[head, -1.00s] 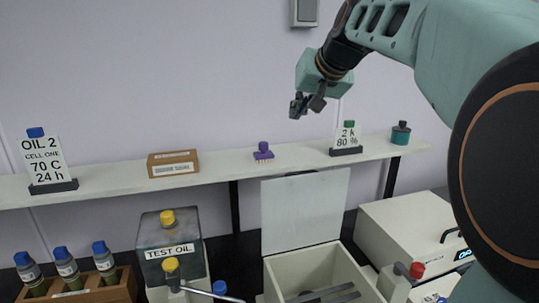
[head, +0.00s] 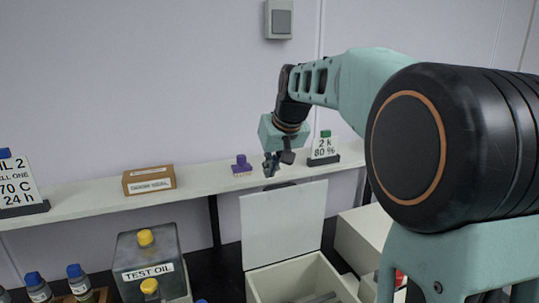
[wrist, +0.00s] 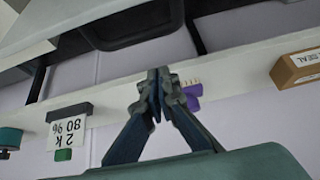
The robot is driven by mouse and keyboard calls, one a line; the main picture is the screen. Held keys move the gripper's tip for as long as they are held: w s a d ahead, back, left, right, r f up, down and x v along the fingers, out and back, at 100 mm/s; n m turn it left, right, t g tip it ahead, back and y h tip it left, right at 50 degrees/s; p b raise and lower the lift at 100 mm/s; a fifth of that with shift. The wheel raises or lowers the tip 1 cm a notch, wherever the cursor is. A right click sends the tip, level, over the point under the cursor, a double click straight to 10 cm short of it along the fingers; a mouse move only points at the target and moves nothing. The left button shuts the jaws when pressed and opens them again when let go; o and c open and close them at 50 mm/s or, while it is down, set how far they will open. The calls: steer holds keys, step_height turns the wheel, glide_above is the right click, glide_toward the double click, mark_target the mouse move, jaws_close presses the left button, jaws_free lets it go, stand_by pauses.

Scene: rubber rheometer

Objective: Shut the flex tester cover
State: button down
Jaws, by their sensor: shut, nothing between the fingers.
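The cover (head: 284,223), a pale flat panel that I take for the flex tester's, stands raised at the back of an open pale box (head: 305,279). Inside the box, grey bars show in part at the bottom of the head view. My gripper (head: 271,168) is shut and empty. It points down, just above the cover's top edge in the head picture; I cannot tell how far in front of or behind the edge it is. In the wrist view the closed fingers (wrist: 157,80) show against the shelf, with no clear contact.
A wall shelf (head: 92,202) runs behind, bearing a cardboard box (head: 149,181), a purple stamp-like item (head: 241,166) and a "2 k 80 %" sign (head: 324,148). A test oil tank (head: 150,265) stands left of the open box. A pale device (head: 362,238) stands right.

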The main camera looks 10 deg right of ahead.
steer(key=s, duration=0.3)
steer(key=shift+s+d+f, duration=0.15)
steer(key=shift+s+d, duration=0.2)
steer(key=shift+s, duration=0.05)
steer(key=shift+s+f+b, duration=0.1)
steer(key=shift+b, duration=0.2)
